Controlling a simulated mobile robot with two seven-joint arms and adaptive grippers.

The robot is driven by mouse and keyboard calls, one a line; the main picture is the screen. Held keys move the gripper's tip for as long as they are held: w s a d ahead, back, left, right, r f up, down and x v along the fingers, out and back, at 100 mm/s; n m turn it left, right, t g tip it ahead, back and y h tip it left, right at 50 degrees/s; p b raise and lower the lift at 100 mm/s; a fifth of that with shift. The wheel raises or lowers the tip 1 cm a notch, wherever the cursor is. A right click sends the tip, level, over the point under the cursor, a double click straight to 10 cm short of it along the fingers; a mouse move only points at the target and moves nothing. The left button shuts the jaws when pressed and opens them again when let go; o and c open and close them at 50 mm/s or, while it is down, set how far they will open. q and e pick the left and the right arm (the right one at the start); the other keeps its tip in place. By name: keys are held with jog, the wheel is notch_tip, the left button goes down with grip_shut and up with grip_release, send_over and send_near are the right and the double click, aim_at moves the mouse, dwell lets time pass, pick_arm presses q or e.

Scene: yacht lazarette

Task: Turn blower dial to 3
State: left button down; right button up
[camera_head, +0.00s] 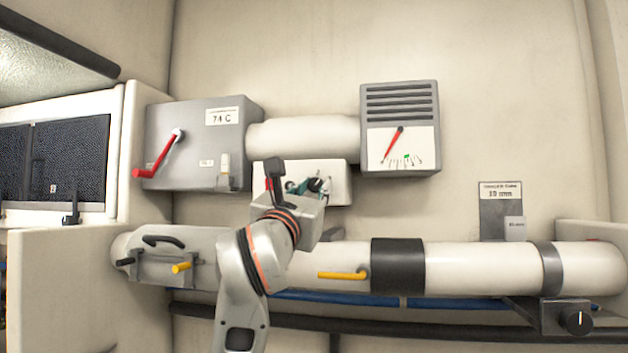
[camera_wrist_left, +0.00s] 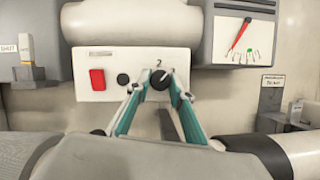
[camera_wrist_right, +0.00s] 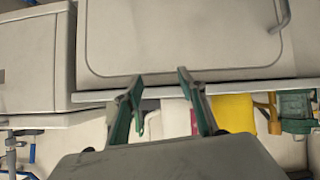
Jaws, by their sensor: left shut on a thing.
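The white control panel (camera_wrist_left: 103,62) carries a black dial (camera_wrist_left: 158,82) with a "2" printed above it. The dial's pointer is too small to read surely. My left gripper (camera_wrist_left: 159,87) has its green fingers closed on the dial from either side. In the head view my left gripper (camera_head: 316,184) is at the right part of the panel (camera_head: 338,168), and the arm hides much of it. My right gripper (camera_wrist_right: 160,82) is open and empty, with its fingers apart in front of a grey cabinet (camera_wrist_right: 180,38).
A red switch (camera_wrist_left: 97,79) and black button (camera_wrist_left: 123,79) sit left of the dial. Above right is a gauge (camera_head: 400,130) with a red needle. A grey box (camera_head: 190,150) has a red lever (camera_head: 158,160). A pipe (camera_head: 470,268) with a yellow handle (camera_head: 343,275) runs below.

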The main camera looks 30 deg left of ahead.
pick_arm(q)
jog(key=m+h+p, duration=0.1)
jog(key=m+p, duration=0.1)
jog(key=m, duration=0.2)
jog(key=shift+a+r+h, duration=0.1)
jog(key=shift+a+h, duration=0.05)
jog(key=shift+h, duration=0.25)
jog(key=shift+m+h+p, duration=0.3)
jog(key=shift+m+h, duration=0.1)
jog(key=shift+m, duration=0.2)
pick_arm(e)
jog(key=shift+s+d+r+h, duration=0.15)
jog(key=shift+s+d+r, duration=0.1)
jog(key=shift+d, duration=0.15)
jog(key=shift+s+d+r+h, duration=0.15)
jog(key=shift+s+d+r, duration=0.1)
jog(key=shift+d, duration=0.15)
jog(key=shift+w, duration=0.1)
pick_arm(q)
jog(key=c, duration=2)
grip_release()
jog(key=shift+c, duration=0.2)
jog(key=shift+o, duration=1.3)
pick_arm(e)
jog(key=shift+w+a+r, duration=0.1)
jog(key=shift+r, duration=0.15)
pick_arm(q)
jog(key=shift+s, duration=0.15)
pick_arm(e)
jog(key=shift+a+f, duration=0.1)
